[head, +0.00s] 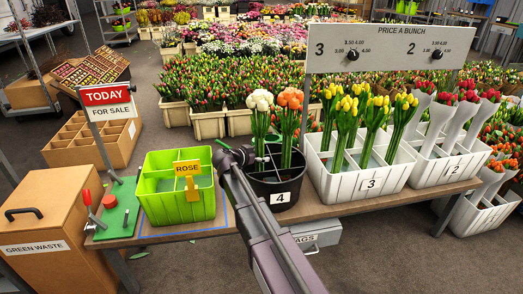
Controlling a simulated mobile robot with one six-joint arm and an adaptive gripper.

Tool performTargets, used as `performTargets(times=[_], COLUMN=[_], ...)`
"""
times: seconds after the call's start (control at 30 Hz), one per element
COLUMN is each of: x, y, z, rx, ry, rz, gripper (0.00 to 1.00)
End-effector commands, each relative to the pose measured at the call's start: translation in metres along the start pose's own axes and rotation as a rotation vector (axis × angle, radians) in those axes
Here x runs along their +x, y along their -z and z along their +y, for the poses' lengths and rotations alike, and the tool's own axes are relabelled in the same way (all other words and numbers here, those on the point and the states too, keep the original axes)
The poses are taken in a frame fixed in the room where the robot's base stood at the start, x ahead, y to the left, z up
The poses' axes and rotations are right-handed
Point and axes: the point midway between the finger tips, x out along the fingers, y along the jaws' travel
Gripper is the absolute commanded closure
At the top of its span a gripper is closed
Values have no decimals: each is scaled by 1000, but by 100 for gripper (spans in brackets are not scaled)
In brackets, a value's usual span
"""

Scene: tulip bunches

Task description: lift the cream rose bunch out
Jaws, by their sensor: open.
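The cream rose bunch (260,101) stands upright in a black bucket (277,193) labelled 4, on the left side of it. An orange bunch (291,99) stands beside it on the right in the same bucket. My gripper (257,158) is at the bucket's left rim, by the green stems of the cream bunch, low down. Its jaws are open. The fingers are small and dark here, so I cannot tell whether the stems lie between them. My arm hides the bucket's lower left side.
A green divided crate (178,209) with a ROSE tag (187,168) stands left of the bucket. White crates of tulips (361,186) stand right, under a price board (390,47). A green board (117,219) with red-handled tools lies at the left end.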

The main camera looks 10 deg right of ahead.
Motion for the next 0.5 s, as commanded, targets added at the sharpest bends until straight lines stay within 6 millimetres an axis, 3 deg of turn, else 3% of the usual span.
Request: performTargets(times=[0.17, 0.4, 0.5], x=[0, 0, 0], y=[0, 0, 0], z=[0, 0, 0], rx=[0, 0, 0], ry=[0, 0, 0], rz=[0, 0, 0], gripper=[4, 76, 100])
